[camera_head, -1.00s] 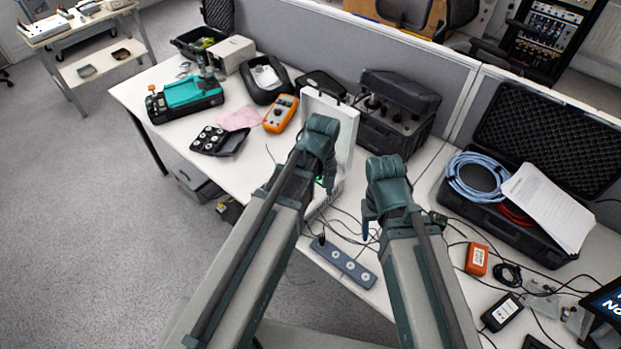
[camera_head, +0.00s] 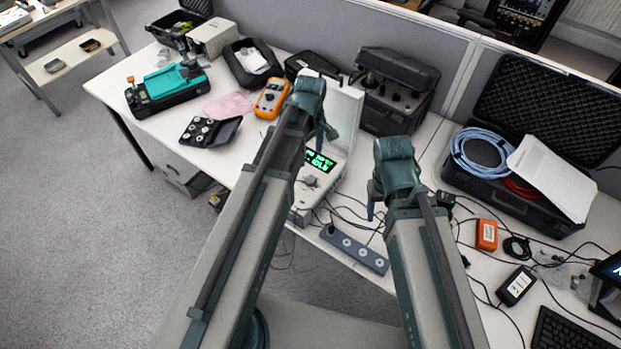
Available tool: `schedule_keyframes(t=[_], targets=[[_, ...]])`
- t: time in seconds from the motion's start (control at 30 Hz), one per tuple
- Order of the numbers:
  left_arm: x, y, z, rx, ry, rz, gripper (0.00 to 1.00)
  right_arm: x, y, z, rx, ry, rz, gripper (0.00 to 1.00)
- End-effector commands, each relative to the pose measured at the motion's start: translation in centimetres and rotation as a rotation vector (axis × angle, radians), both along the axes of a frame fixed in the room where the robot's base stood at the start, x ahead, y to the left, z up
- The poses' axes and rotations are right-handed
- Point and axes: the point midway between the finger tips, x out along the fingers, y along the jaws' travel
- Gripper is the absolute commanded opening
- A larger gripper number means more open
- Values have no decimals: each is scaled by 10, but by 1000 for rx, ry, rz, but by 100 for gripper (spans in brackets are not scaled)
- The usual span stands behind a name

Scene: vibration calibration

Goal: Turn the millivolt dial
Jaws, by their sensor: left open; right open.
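A white-cased instrument (camera_head: 334,180) stands open on the table, its pale lid (camera_head: 343,118) upright behind it. Its green lit display (camera_head: 320,160) shows between my arms, with a small dial (camera_head: 311,181) on the panel in front of it. Any dial lettering is too small to read, and my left arm hides the panel's left part. My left gripper (camera_head: 327,132) is open, in front of the lid and above the display in the picture. My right gripper (camera_head: 372,202) is open, to the right of the instrument. Neither visibly touches the dial.
A grey power strip (camera_head: 354,249) and loose cables lie in front of the instrument. A dark case (camera_head: 395,92) stands behind it. An orange multimeter (camera_head: 272,98) is to the left. An open case with blue cable (camera_head: 483,150) is to the right.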

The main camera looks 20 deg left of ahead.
Motion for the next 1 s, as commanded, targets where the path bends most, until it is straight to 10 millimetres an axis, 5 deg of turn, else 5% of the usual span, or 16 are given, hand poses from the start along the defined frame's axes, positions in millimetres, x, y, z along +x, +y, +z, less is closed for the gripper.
schedule_keyframes(t=[0.7,1.0], targets=[[0,0,-106,0,0,-1,74,0,0,-106,0,0,0,61],[0,0,-121,0,0,-1,74,0,0,-121,0,0,0,61]])
